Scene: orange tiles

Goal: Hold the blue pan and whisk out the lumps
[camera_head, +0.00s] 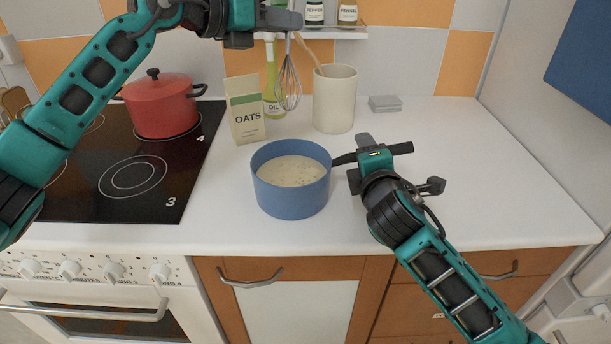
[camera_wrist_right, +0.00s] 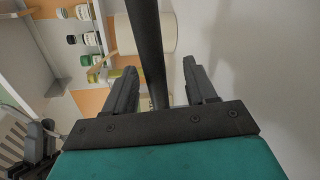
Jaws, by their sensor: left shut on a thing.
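A blue pan (camera_head: 291,190) with pale speckled contents stands upright on the white counter. Its black handle (camera_head: 402,148) points right and also shows in the right wrist view (camera_wrist_right: 148,50). My right gripper (camera_head: 362,158) has its fingers apart, one on each side of the handle, with gaps visible in the right wrist view (camera_wrist_right: 165,85). My left gripper (camera_head: 280,19), at the top of the head view, is shut on the whisk (camera_head: 289,82). The whisk hangs wires down, above and behind the pan; its upper handle is hidden by the gripper.
An oats box (camera_head: 246,112), an oil bottle (camera_head: 271,80) and a cream utensil crock (camera_head: 335,105) stand behind the pan. A red pot (camera_head: 160,108) sits on the black hob (camera_head: 85,205) at left. Counter space at right (camera_head: 500,180) is clear.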

